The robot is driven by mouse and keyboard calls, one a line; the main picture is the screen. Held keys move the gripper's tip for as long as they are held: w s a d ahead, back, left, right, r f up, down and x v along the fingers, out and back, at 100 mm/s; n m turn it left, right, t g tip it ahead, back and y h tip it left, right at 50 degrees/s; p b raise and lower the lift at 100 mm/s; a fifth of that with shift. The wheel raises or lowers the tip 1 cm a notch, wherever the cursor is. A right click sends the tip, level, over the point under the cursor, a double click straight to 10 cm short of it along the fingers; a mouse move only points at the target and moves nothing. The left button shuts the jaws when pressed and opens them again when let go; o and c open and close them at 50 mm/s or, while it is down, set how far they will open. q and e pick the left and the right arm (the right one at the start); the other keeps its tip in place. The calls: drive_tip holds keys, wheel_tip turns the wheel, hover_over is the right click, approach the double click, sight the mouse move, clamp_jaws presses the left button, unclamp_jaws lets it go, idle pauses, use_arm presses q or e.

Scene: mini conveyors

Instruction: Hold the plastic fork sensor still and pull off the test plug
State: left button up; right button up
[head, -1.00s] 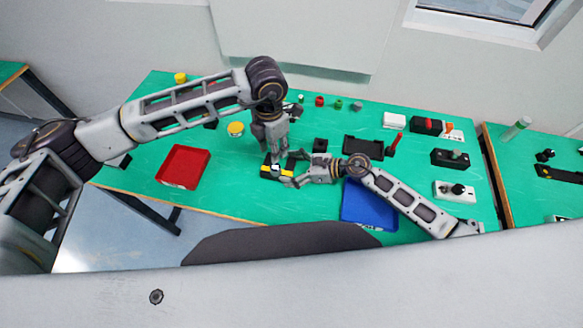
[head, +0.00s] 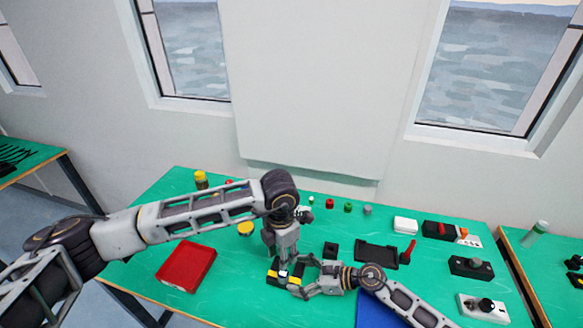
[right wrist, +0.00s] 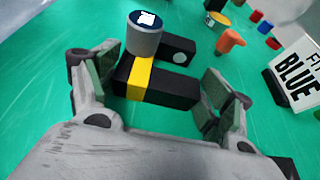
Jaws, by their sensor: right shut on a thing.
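The fork sensor (right wrist: 158,84) is a black U-shaped body with a yellow band. It also shows, small, in the head view (head: 276,276). A grey cylinder with a dark blue top and white patch, which looks like the test plug (right wrist: 145,38), stands upright at its yellow band. My left gripper (head: 284,262) points down just above the sensor in the head view. Its fingertips are too small and hidden to judge, and it does not show in the right wrist view.
A red tray (head: 186,266) lies left and a blue tray (head: 378,312) at the front, partly under my right arm. A black tray (head: 376,254) and several switch boxes stand at the right. A sign reading "BLUE" (right wrist: 296,72) stands beyond my right gripper.

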drive_tip(key=o, duration=1.1)
drive_tip(key=shift+f, duration=0.25)
drive_tip(key=shift+o, duration=0.2)
drive_tip(key=shift+d+r, duration=0.1)
drive_tip(key=shift+r, duration=0.1)
drive_tip(key=shift+v, duration=5.9)
drive_tip(key=shift+s, duration=0.1)
